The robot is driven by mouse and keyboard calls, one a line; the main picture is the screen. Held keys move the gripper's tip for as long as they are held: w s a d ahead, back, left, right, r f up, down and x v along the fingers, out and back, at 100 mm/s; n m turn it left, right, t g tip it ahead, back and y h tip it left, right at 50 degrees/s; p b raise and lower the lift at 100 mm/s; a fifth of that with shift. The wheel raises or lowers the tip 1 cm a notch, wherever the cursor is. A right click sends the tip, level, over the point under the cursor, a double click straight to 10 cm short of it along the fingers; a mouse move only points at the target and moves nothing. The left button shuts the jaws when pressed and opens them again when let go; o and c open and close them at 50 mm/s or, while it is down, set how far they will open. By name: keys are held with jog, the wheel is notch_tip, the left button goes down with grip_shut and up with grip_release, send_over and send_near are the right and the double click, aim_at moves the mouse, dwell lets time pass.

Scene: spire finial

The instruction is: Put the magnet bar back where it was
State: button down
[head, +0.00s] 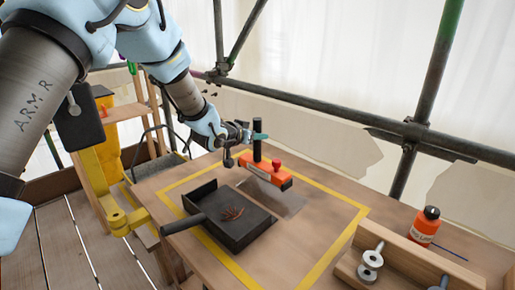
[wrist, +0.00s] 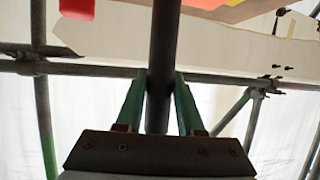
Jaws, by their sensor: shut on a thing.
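The magnet bar (head: 262,173) is an orange block with a black upright handle, a pale label and a red knob. My gripper (head: 257,137) has green fingers and is shut on the black handle, near its upper part. In the wrist view the dark handle (wrist: 162,60) runs between the two fingers (wrist: 158,100), and the red knob (wrist: 77,8) shows at the top left. The bar is over a dark grey rectangular patch (head: 287,204) on the table, beyond the tray; it appears raised, but the gap is hard to judge.
A black tray (head: 247,238) with a handle holds reddish-brown scraps. A yellow taped border (head: 337,240) surrounds the work area. At the right are a wooden rack (head: 415,262) with metal discs and an orange bottle (head: 426,222). Scaffold tubes (head: 350,120) stand behind the table.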

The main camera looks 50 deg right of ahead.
aim_at(255, 146)
jog(key=shift+f+p, duration=0.45)
jog(key=shift+f, duration=1.65)
jog(key=c, duration=0.5)
grip_release()
